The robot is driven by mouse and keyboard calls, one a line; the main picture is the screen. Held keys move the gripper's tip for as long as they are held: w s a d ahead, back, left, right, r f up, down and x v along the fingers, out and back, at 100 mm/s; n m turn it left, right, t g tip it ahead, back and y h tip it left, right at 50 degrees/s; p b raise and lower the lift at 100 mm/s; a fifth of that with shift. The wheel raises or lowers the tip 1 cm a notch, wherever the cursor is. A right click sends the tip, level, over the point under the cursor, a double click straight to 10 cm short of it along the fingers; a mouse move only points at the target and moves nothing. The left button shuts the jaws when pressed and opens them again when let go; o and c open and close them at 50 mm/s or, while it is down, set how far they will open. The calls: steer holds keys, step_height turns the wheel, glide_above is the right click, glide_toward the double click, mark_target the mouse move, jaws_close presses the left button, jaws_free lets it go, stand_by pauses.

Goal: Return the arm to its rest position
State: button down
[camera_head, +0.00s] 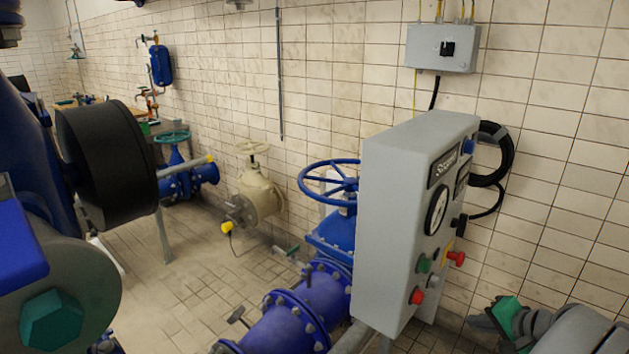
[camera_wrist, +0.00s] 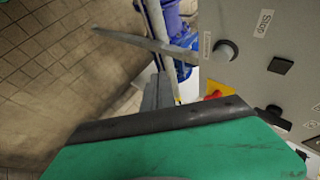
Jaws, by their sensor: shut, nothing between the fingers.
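My gripper (camera_head: 482,322) shows at the lower right of the head view, its green and grey body reaching in from the right edge. It is in front of the grey control cabinet (camera_head: 392,215), to the right of its button face. In the wrist view, my grey fingers (camera_wrist: 158,92) are together with nothing held, beyond the large green body. The cabinet's panel (camera_wrist: 235,75) fills the upper right there, with a "Stop" label, dark buttons and a red-yellow switch (camera_wrist: 216,91). A gap shows between my fingers and the panel. Most of my arm is hidden.
A blue pipe (camera_head: 290,322) with a blue handwheel (camera_head: 330,182) stands left of the cabinet. A cream valve (camera_head: 257,195) is farther back by the tiled wall. A grey switch box (camera_head: 442,48) and a black cable coil (camera_head: 493,155) hang on the wall.

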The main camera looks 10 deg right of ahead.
steer(key=s+a+f+g, duration=0.1)
steer(key=s+f+g, duration=0.3)
steer(key=s+f, duration=0.55)
steer(key=s+a+r+n+g, duration=0.1)
steer(key=s+a+n+g, duration=0.1)
steer(key=s+a+g, duration=0.3)
steer(key=w+a+r+n+t, duration=0.1)
steer(key=w+a+r+n, duration=0.2)
steer(key=a, duration=0.5)
steer(key=w+a+r+n+t, duration=0.1)
steer(key=w+a+r+n, duration=0.3)
steer(key=a, duration=0.5)
steer(key=w+a+r+n+t, duration=0.2)
steer(key=w+a+r+n, duration=0.1)
steer(key=a, duration=0.6)
steer(key=shift+w+r+n+h, duration=0.35)
steer(key=shift+r+n+h, duration=0.05)
steer(key=shift+r, duration=0.4)
